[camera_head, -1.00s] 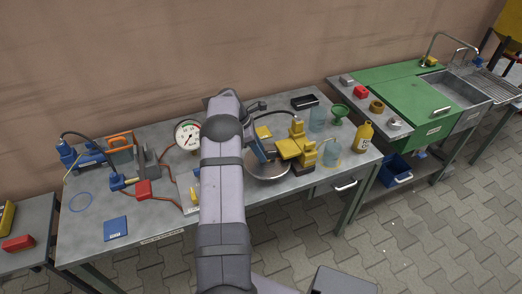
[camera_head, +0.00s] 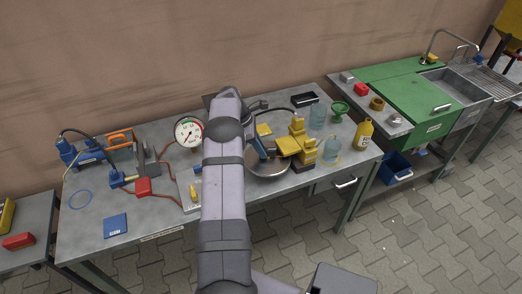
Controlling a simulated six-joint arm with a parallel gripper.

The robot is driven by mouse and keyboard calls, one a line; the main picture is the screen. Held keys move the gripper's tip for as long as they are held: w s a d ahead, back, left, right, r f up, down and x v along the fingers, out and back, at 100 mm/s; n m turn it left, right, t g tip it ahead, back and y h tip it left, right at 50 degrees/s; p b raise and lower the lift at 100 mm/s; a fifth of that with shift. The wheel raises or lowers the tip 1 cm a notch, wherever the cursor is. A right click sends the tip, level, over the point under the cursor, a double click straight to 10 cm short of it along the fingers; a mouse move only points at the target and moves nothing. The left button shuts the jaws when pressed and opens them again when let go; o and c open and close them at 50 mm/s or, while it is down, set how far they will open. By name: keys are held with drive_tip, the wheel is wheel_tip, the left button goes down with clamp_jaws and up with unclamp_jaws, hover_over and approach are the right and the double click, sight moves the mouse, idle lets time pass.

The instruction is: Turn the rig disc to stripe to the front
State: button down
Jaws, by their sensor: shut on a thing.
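The rig disc (camera_head: 269,168) is a shiny round metal plate on the workbench, to the right of my arm. My gripper (camera_head: 262,152) is the blue-and-dark end at the disc's upper left side, partly hidden by my arm. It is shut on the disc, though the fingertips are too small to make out. Yellow rig parts (camera_head: 290,146) stand over and beside the disc's right side. I cannot make out the stripe on the disc.
A pressure gauge (camera_head: 188,133) stands left of my arm. A glass beaker (camera_head: 331,151), a yellow bottle (camera_head: 363,136) and a green funnel (camera_head: 340,110) stand to the right.

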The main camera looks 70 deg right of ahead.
drive_tip(key=shift+w+d+m+y+b, duration=0.1)
drive_tip(key=shift+d+m+y+b, duration=0.2)
drive_tip(key=shift+m+b, duration=0.5)
drive_tip(key=shift+r+m, duration=0.1)
drive_tip(key=shift+m, duration=0.2)
drive_tip(key=c, duration=1.7)
unclamp_jaws()
drive_tip(key=shift+a, duration=0.1)
wheel_tip(320, 180, up, 9)
drive_tip(key=shift+f+p, duration=0.15)
drive_tip(key=shift+p, duration=0.45)
drive_tip(key=shift+r+p, duration=0.55)
drive_tip(key=shift+r, duration=0.1)
